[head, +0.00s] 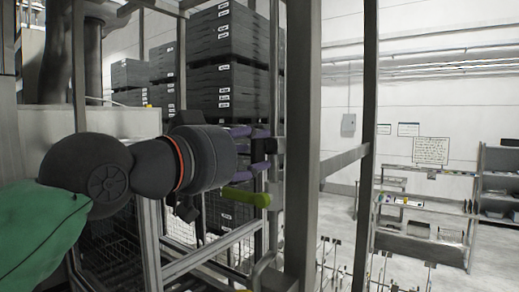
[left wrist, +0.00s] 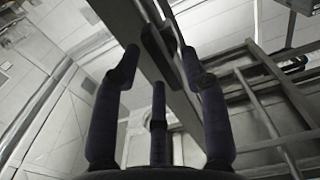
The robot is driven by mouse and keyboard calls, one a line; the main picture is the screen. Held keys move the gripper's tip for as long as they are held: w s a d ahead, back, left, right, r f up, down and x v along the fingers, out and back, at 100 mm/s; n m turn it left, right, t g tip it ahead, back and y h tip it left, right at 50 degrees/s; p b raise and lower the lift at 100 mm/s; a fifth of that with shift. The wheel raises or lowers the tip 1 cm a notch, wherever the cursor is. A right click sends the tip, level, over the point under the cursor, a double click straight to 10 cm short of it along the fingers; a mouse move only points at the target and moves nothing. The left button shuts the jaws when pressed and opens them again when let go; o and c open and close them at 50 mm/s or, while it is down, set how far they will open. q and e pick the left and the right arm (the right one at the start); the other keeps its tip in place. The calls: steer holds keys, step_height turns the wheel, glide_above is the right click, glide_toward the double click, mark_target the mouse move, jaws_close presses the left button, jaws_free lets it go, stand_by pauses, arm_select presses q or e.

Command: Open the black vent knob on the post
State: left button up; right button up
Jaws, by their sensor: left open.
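In the head view my left gripper (head: 262,148) reaches from the left towards an upright grey metal post (head: 302,150). Its purple-tinted fingers end beside the post and are spread apart. In the left wrist view the open fingers of my left gripper (left wrist: 160,62) stand around a dark, elongated piece (left wrist: 153,43) on a slanting grey beam, which looks like the black vent knob. Nothing is clearly gripped, and I cannot tell whether a finger touches it. In the head view the knob is not clearly made out behind the fingers. My right gripper is not in view.
A green handle-like bar (head: 247,198) sticks out just below the fingers. Stacked dark crates (head: 225,60) stand behind the frame. A second thin upright (head: 368,130) and rails stand to the right. Shelving (head: 425,225) is far off across open floor.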

arm_select(q)
steer(key=v, duration=0.9)
